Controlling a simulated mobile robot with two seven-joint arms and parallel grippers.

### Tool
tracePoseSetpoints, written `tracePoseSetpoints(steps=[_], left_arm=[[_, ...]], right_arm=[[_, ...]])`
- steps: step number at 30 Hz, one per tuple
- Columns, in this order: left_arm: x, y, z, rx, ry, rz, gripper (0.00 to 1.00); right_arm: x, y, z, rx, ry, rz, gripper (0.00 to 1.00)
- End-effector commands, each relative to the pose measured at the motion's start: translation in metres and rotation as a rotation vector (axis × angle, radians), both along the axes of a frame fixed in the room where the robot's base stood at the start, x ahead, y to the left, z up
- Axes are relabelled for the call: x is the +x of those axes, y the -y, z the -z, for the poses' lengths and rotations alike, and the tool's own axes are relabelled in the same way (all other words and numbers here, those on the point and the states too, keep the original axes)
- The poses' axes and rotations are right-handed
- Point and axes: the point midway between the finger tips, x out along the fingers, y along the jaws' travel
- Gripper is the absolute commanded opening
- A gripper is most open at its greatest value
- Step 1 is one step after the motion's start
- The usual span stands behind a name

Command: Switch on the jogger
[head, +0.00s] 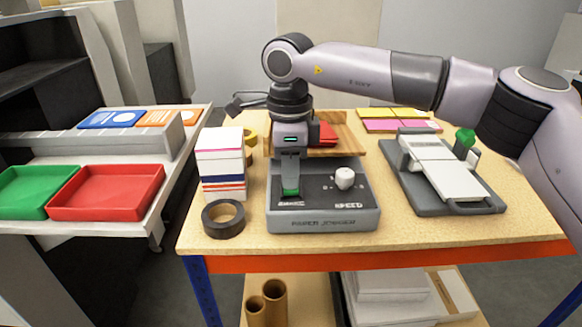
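The paper jogger (325,222) is a grey box with a dark top, standing near the front of the workbench. A green switch (290,192) is on the left of its top. A white speed knob (345,177) is on the right. A wooden tray (345,135) with something red in it rises behind the dark top. My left gripper is not in view.
A stack of white paper blocks (221,165) and a dark tape roll (223,217) stand close left of the jogger. A grey press with a green knob (440,175) is at right. Green and red trays (106,192) sit on a left side table.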

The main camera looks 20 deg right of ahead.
Motion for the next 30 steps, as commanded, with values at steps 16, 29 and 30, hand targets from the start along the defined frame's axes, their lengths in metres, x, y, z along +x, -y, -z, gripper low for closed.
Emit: tracePoseSetpoints(steps=[16,29,30], left_arm=[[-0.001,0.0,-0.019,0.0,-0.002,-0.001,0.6],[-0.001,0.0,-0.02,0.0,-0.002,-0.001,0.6],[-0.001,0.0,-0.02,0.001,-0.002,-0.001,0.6]], right_arm=[[-0.003,-0.008,-0.112,0.004,0.019,0.001,0.0],[-0.004,-0.008,-0.14,0.003,0.018,0.001,0.0],[-0.004,-0.008,-0.14,0.003,0.018,0.001,0.0]])
